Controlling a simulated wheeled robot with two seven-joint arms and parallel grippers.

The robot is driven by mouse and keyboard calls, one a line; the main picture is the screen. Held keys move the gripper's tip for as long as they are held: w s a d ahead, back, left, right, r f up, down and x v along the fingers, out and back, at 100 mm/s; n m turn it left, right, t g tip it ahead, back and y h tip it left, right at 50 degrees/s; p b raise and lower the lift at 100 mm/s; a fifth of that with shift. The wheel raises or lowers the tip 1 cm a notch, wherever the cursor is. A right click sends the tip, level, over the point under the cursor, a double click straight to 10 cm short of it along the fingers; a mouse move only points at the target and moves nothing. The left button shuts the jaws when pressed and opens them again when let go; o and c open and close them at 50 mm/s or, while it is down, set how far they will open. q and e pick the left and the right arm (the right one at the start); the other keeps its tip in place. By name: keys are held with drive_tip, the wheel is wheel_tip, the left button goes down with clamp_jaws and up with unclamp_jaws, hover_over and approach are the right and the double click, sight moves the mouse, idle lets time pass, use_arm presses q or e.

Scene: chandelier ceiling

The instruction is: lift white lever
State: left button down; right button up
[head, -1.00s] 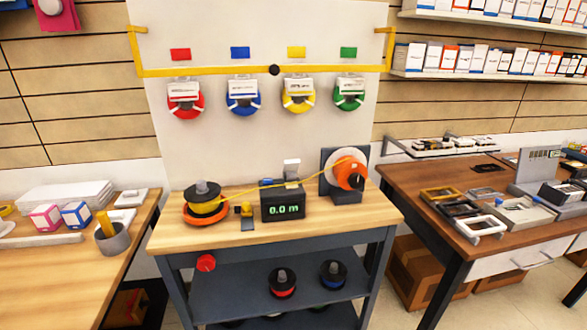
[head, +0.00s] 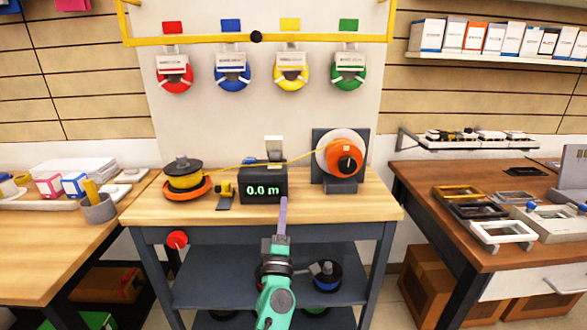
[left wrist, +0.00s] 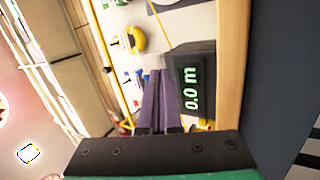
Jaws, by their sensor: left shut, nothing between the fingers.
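The white lever (head: 274,146) stands up from the top of the black meter box (head: 262,184), which reads 0.0 m. The box sits on the middle of the wooden workbench (head: 365,207). My left gripper (head: 283,203) is shut and empty, its purple-grey fingers pointing up in front of the box's right side, below the lever and apart from it. In the left wrist view, which is turned sideways, the shut fingers (left wrist: 160,78) lie beside the meter box (left wrist: 191,90). I cannot make out the lever there. My right gripper is not in view.
A yellow line runs from the yellow spool (head: 183,171) past the box to the orange-and-white reel (head: 345,157). A small yellow clamp (head: 226,190) stands left of the box. Colored spools hang on the back panel (head: 215,125). The bench front right is clear.

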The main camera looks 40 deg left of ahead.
use_arm(q)
wheel_tip(320, 180, up, 3)
drive_tip(key=s+a+n+g+y, duration=0.1)
drive_tip(key=s+n+y, duration=0.1)
drive_tip(key=n+y, duration=0.1)
drive_tip(key=p, duration=0.4)
approach(275, 143)
drive_tip(key=shift+h, duration=0.3)
drive_tip(key=x, duration=0.6)
drive_tip(key=shift+s+r, duration=0.15)
drive_tip(key=shift+s, duration=0.05)
drive_tip(key=shift+w+a+r, duration=0.2)
drive_tip(key=shift+w+a, duration=0.05)
drive_tip(key=shift+w, duration=0.15)
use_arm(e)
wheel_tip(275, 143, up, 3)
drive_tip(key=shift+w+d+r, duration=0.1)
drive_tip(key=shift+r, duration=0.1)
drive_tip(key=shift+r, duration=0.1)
